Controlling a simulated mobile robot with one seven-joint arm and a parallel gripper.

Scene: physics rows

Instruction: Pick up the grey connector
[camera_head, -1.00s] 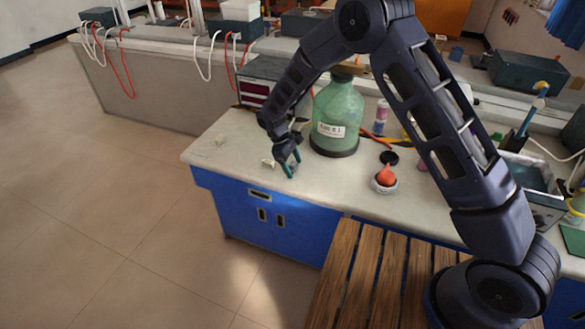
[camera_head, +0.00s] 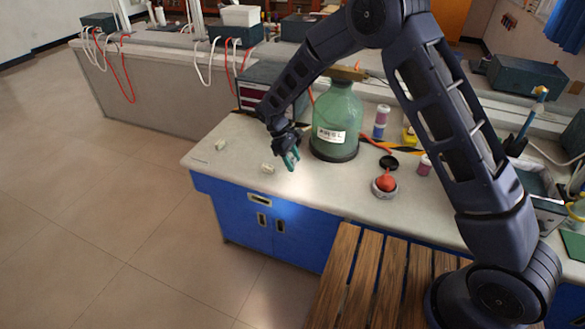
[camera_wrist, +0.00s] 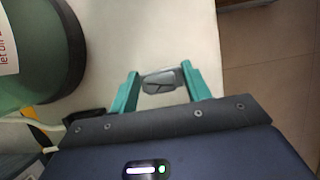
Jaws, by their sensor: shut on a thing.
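The grey connector (camera_wrist: 161,82) is a small grey piece between the two teal fingers of my gripper (camera_wrist: 160,76) in the wrist view. The fingers touch it on both sides, near their tips. In the head view my gripper (camera_head: 291,161) is over the near left part of the bench, to the left of the green bottle. There the connector is too small and covered by the fingers to make out.
The large green bottle (camera_head: 337,115) stands close to the right of my gripper. Two small pale pieces (camera_head: 267,168) (camera_head: 220,145) lie to its left on the bench top (camera_head: 235,165). A red bulb in a dish (camera_head: 385,185) sits further right.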

